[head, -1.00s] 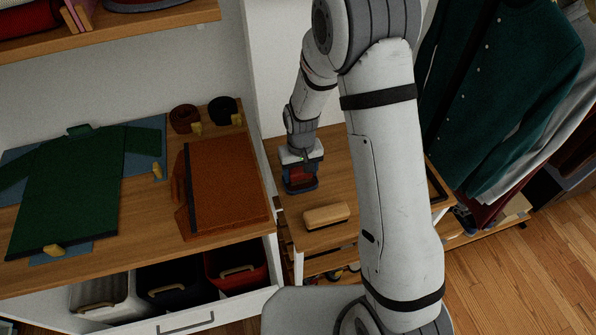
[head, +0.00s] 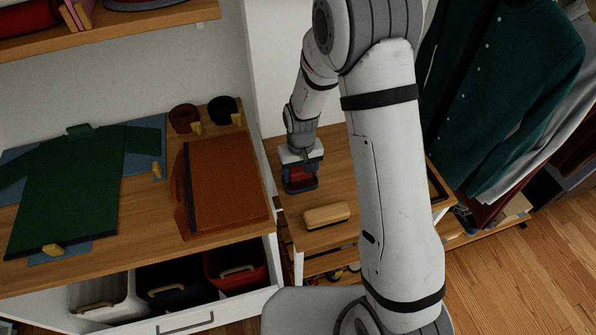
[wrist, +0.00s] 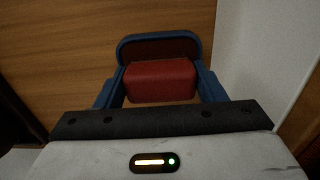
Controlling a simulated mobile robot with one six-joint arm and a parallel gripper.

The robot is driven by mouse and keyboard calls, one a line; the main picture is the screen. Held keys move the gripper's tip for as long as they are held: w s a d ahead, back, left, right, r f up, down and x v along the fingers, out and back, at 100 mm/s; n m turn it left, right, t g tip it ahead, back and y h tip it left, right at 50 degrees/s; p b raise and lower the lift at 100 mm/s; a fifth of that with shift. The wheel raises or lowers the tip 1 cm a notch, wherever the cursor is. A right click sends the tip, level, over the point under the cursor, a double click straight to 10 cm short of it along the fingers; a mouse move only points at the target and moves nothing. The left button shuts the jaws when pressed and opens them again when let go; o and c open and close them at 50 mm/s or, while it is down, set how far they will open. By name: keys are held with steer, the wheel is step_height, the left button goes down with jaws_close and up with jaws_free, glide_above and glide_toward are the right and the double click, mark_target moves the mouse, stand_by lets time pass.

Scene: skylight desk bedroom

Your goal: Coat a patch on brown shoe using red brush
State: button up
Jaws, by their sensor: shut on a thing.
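My gripper (head: 300,183) is low over the small wooden bench, its blue fingers on either side of a red block that I take for the red brush (wrist: 160,81). It is shut on this brush; the wrist view shows the red block between the fingers (wrist: 160,88). A blue-rimmed piece with a dark red inside shows just beyond the block; I cannot tell what it is. I cannot make out a brown shoe in either view.
A tan brush with dark bristles (head: 326,214) lies on the bench (head: 345,182) in front of my gripper. On the left, a desk (head: 130,222) holds a green garment (head: 75,185) and a brown folder-like item (head: 228,185). Coats (head: 500,90) hang at right.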

mark_target(301, 169)
stand_by(0.4)
steer(key=shift+r+p, duration=2.15)
steer(key=shift+r, duration=1.35)
